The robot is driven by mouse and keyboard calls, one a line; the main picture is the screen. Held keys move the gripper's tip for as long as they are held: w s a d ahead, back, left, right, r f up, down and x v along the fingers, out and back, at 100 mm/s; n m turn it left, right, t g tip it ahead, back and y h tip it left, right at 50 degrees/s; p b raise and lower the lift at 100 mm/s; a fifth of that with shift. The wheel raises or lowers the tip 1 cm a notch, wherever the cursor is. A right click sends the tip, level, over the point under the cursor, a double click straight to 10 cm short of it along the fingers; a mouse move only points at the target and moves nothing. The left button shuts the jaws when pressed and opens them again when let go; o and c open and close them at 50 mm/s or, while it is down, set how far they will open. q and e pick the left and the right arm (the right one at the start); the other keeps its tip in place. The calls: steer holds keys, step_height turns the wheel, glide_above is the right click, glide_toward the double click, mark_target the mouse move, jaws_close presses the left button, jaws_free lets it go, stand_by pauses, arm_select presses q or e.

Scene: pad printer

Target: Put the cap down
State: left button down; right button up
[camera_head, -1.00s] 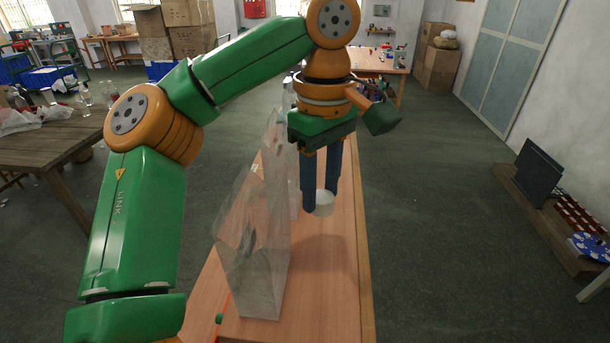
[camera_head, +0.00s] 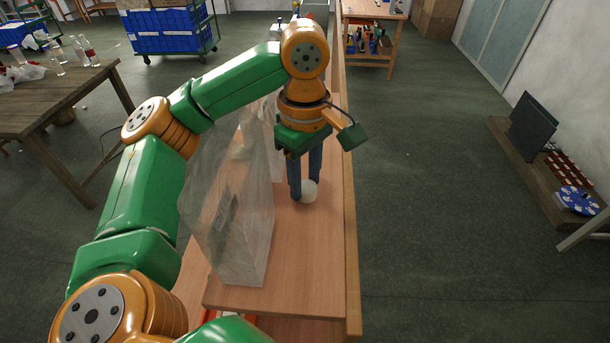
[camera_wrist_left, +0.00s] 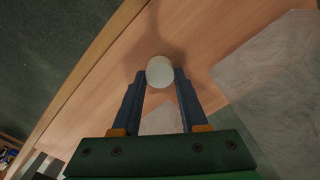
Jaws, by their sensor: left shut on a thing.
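The cap (camera_head: 310,192) is a small white round piece low over the wooden table (camera_head: 300,265), near its right edge. My left gripper (camera_head: 305,190) points down with its blue fingers shut on the cap. In the left wrist view the cap (camera_wrist_left: 160,72) sits between the two fingertips (camera_wrist_left: 160,80), with the table surface beyond it. I cannot tell whether the cap touches the table. My right gripper is not in view.
A clear, greyish transparent panel (camera_head: 235,215) stands on the table to the left of the gripper. The table's right edge (camera_head: 350,240) is close to the cap. The tabletop in front of the cap is clear.

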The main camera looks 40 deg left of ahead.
arm_select(q)
steer(key=shift+s+r, duration=0.15)
steer(key=shift+s, duration=0.15)
steer(key=shift+d, duration=0.1)
steer(key=c, duration=0.7)
jaws_free()
steer(key=shift+o, duration=1.3)
steer(key=shift+w+f, duration=0.2)
steer(key=shift+f, duration=0.05)
